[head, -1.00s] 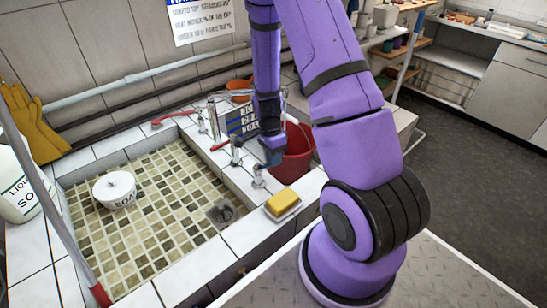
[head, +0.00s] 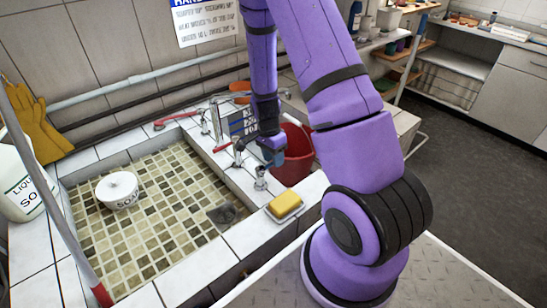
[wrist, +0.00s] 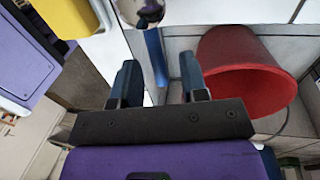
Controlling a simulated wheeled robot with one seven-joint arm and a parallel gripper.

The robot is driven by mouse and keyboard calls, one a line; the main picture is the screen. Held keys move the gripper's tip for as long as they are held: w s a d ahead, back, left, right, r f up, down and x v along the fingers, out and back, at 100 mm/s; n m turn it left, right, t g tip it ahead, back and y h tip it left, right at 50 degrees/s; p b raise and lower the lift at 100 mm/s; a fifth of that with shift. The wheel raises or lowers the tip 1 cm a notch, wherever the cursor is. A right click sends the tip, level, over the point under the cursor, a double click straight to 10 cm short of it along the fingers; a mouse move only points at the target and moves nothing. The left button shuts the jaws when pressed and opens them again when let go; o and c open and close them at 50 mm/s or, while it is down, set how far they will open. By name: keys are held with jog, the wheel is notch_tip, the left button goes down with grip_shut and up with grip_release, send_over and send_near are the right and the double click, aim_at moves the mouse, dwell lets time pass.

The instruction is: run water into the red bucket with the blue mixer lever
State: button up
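The red bucket (head: 296,168) stands behind and right of the taps in the head view. It also fills the right of the wrist view (wrist: 245,80), its mouth facing the camera. The blue mixer lever (wrist: 153,55) shows in the wrist view as a narrow bar between my two fingers, beyond their tips. A chrome tap body (head: 260,180) stands below my gripper (head: 270,152) in the head view. My gripper (wrist: 158,80) is open, with gaps seen on both sides of the lever. Contact with the lever cannot be told. The lever is mostly hidden in the head view.
A chrome tap with a red lever (head: 222,147) stands just left of my gripper. A yellow sponge (head: 285,205) lies on a dish at the near rim.

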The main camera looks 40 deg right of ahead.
notch_tip(320, 180, up, 11)
jog(key=w, duration=0.2)
jog(key=shift+f, duration=0.2)
dwell(0.4)
